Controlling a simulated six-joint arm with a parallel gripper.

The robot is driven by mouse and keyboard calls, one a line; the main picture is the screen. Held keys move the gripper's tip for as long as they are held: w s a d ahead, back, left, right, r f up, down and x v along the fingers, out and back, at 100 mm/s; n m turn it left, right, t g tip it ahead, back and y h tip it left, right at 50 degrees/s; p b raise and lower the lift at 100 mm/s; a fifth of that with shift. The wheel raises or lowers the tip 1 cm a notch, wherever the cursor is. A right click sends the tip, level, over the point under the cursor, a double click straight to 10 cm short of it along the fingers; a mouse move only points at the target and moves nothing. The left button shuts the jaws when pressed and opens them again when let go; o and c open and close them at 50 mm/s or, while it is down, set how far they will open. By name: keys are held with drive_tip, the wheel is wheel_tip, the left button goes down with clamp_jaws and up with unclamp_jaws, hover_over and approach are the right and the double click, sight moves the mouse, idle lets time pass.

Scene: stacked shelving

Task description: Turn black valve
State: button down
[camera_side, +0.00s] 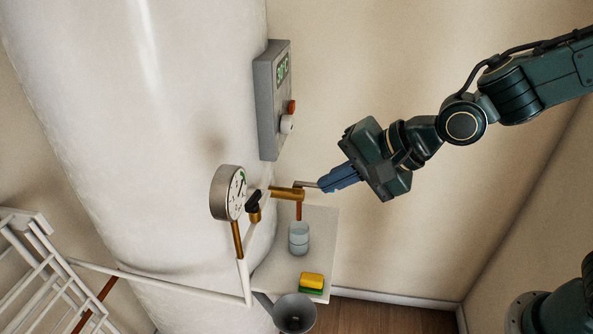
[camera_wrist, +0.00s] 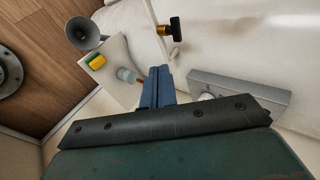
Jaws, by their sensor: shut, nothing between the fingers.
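The black valve (camera_side: 253,201) sits on a brass fitting beside the round gauge, in front of the white tank. In the wrist view the black valve (camera_wrist: 176,28) shows at the upper middle, beyond my fingertips. My gripper (camera_side: 324,184) is shut and empty, with blue fingers. In the side view it is to the right of the valve and apart from it, by the end of a brass tap (camera_side: 289,193). In the wrist view the gripper (camera_wrist: 160,72) points up toward the tank. Whether the fingertips touch the tap's handle I cannot tell.
A gauge (camera_side: 229,193) stands left of the valve. A grey control box (camera_side: 273,100) is above. A shelf (camera_side: 322,237) holds a clear cup (camera_side: 299,238) and a yellow-green sponge (camera_side: 312,281). A grey funnel (camera_side: 294,313) is below. Open room lies right of the shelf.

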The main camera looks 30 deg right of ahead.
sight(260, 194)
drive_tip(key=w+a+r+x, duration=0.1)
drive_tip(key=r+x, duration=0.1)
drive_tip(key=x, duration=1)
drive_tip(key=shift+w, duration=0.35)
drive_tip(key=shift+w+a+f, duration=0.1)
drive_tip(key=shift+w, duration=0.6)
drive_tip(key=shift+s, duration=0.15)
